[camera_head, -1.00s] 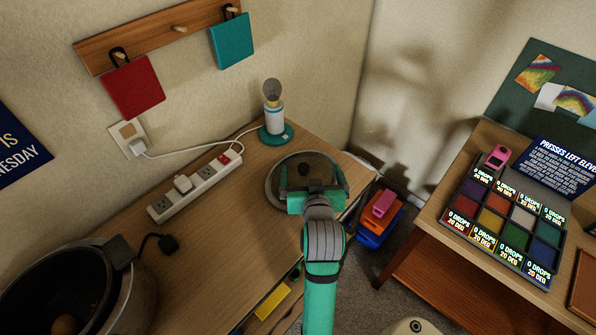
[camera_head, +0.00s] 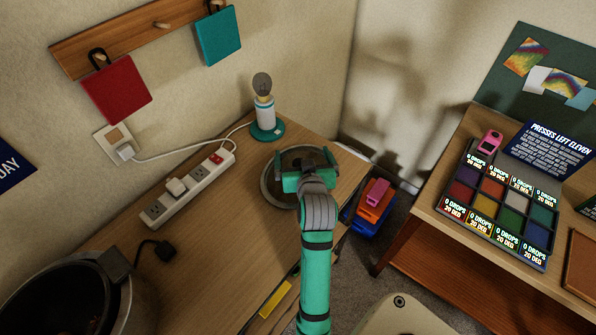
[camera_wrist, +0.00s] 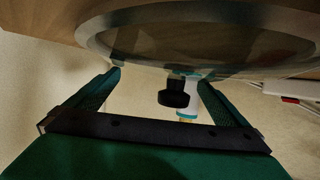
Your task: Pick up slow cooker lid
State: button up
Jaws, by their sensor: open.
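The slow cooker lid (camera_head: 268,184) is a round glass disc with a grey rim, lying on the wooden desk near its right end. My gripper (camera_head: 304,160) is over the lid in the head view and hides much of it, including the knob. In the wrist view the lid (camera_wrist: 110,36) spans the top, and its black knob (camera_wrist: 174,93) sits between the two green fingers of my open gripper (camera_wrist: 160,84). The fingers stand apart with the knob untouched. The slow cooker (camera_head: 140,300) stands uncovered at the lower left, with something brown inside.
A lamp (camera_head: 264,115) stands behind the lid. Stacked colored items (camera_head: 370,210) sit beyond the desk's right edge. Another table (camera_head: 405,240) stands at right.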

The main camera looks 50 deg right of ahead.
jog(key=shift+f, duration=0.1)
grip_shut()
